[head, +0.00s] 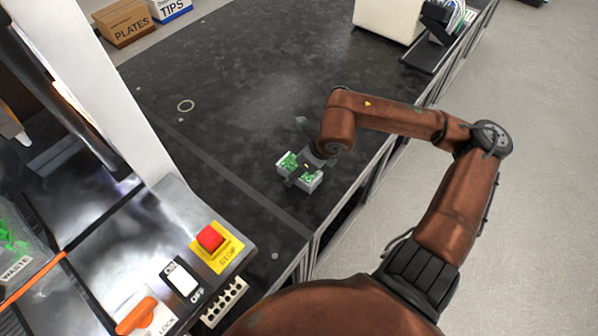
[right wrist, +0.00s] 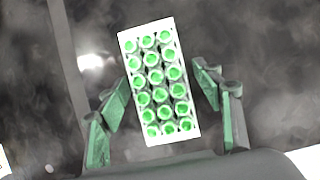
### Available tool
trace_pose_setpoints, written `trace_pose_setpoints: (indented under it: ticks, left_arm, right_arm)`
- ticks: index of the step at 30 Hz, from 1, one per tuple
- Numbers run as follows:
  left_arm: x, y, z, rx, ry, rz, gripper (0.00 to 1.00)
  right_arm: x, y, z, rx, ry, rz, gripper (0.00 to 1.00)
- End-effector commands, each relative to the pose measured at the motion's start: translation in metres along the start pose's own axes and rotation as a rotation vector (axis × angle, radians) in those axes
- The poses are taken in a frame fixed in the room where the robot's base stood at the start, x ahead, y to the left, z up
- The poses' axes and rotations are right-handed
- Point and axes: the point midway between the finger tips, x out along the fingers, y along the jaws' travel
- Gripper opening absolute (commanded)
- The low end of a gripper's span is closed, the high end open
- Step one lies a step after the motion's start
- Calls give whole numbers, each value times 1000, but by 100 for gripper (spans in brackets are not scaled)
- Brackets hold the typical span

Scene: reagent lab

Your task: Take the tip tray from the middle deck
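A white tray (head: 312,183) holding rows of round green-filled tips or tubes lies on the black bench top. It also shows in the right wrist view, where the tray (right wrist: 160,84) appears slightly tilted between the fingers. My right gripper (head: 305,166) is over the tray and hides its middle in the head view. In the right wrist view the gripper (right wrist: 162,88) is open, one green-padded finger on each side of the tray, with a visible gap on both sides. I cannot tell the exact height above the tray. My left gripper is not in view.
A machine with a red stop button (head: 210,238), an orange lock handle (head: 137,316) and a waste bin (head: 22,250) stands at the left. Boxes marked PLATES (head: 127,23) and TIPS (head: 172,8) are at the back. The black bench (head: 230,80) is mostly clear around the tray.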

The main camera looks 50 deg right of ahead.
Motion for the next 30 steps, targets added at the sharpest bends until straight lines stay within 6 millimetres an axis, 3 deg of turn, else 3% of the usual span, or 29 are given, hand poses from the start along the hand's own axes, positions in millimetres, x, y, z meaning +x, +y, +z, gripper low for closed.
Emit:
trace_pose_setpoints:
  ticks: [17,30]
  left_arm:
    - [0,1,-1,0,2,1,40]
    - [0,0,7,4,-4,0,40]
  right_arm:
    - [0,0,0,0,1,0,18]
    - [-10,0,4,-1,-1,-1,17]
